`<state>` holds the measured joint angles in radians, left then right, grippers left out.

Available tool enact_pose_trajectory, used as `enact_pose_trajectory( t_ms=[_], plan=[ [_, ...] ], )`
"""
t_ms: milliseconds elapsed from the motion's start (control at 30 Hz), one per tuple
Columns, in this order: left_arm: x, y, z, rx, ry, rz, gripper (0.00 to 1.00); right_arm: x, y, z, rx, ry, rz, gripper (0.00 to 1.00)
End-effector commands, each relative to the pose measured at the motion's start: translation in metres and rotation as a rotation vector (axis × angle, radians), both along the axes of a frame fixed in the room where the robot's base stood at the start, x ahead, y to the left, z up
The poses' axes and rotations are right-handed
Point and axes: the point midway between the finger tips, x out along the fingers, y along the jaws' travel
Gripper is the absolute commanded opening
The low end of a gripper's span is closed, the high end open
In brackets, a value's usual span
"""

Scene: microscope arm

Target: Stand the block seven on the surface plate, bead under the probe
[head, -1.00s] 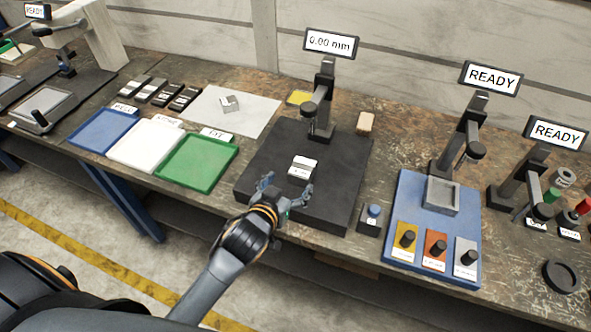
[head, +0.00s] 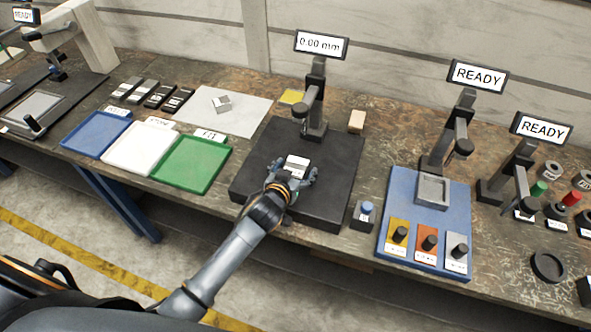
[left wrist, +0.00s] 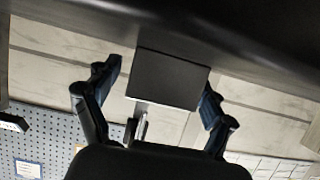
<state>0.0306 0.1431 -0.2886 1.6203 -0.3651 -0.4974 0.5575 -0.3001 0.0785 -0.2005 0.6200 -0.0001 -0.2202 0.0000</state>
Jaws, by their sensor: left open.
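The block (head: 297,162), pale on top with a label too small to read, sits on the dark surface plate (head: 340,175), in front of the gauge stand. The probe (head: 304,122) hangs from that stand behind the block, apart from it. My left gripper (head: 293,171) is open at the block's near side, one finger on each side of it. Contact and the bead cannot be made out. My right gripper is not in view.
The gauge display (head: 321,44) reads 0.00 mm. Blue, white and green trays (head: 190,162) lie left of the plate. A small box with a blue button (head: 363,215) and a blue board (head: 440,250) are on the right. The plate's right part is clear.

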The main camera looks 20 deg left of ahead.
Motion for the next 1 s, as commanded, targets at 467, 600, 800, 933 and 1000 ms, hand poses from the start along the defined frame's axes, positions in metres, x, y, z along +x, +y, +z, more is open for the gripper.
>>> enact_pose_trajectory(
  t_ms=[467,600,800,933,1000],
  plan=[
    [-0.001,0.0,0.0,0.0,0.0,0.0,0.08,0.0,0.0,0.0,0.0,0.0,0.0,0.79],
    [0.002,-0.001,0.005,-0.001,-0.011,-0.002,0.0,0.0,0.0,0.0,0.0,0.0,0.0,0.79],
    [0.002,0.0,0.006,-0.002,-0.011,-0.001,0.0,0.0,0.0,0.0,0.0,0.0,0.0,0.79],
    [0.002,0.0,0.014,-0.002,-0.014,-0.001,0.0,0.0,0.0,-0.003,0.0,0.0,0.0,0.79],
    [0.002,0.0,0.021,-0.002,-0.016,-0.003,0.0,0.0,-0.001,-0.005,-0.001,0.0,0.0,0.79]
  ],
)
